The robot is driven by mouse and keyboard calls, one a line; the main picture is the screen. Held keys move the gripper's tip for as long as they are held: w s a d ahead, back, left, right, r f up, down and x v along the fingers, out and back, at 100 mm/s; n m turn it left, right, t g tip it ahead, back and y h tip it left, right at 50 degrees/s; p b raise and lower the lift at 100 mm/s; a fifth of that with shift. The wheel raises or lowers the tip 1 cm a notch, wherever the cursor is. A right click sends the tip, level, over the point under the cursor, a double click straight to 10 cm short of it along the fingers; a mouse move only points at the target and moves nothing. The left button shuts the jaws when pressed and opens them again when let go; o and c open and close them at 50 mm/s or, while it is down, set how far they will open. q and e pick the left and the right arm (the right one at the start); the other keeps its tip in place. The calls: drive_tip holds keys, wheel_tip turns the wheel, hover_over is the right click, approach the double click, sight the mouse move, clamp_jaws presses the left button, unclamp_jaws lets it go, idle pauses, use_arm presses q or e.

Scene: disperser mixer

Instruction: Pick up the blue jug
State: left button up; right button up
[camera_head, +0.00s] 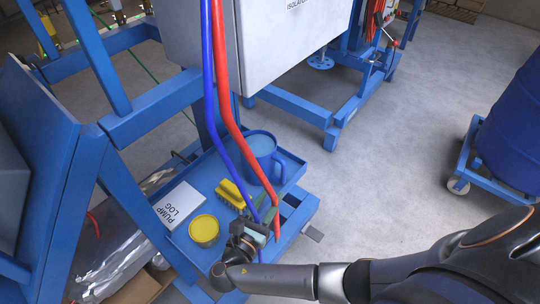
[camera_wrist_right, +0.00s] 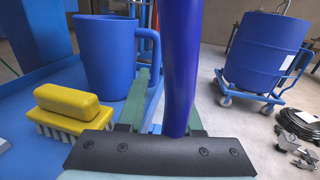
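The blue jug (camera_head: 261,146) stands upright on the blue tray shelf. It shows in the right wrist view (camera_wrist_right: 105,58), with its handle on the right side. My right gripper (camera_head: 268,212) is over the near right part of the shelf, short of the jug and apart from it. Its greenish fingers (camera_wrist_right: 165,108) are spread, and neither touches the jug. A blue hose (camera_wrist_right: 181,60) runs down right in front of the wrist camera and hides part of the right finger; I cannot tell whether it touches the gripper. My left gripper is not in view.
A yellow brush (camera_head: 235,193), a yellow tub (camera_head: 204,230) and a pump log (camera_head: 180,204) lie on the shelf (camera_head: 205,180). The blue hose and a red hose (camera_head: 231,110) hang across the shelf.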

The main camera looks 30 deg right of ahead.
sight(265, 163)
drive_tip(key=b+x, duration=0.1)
drive_tip(key=x, duration=1.1)
drive_tip(key=shift+w, duration=0.35)
drive_tip(key=shift+c, duration=0.2)
clamp_jaws()
drive_tip(key=shift+r, duration=0.1)
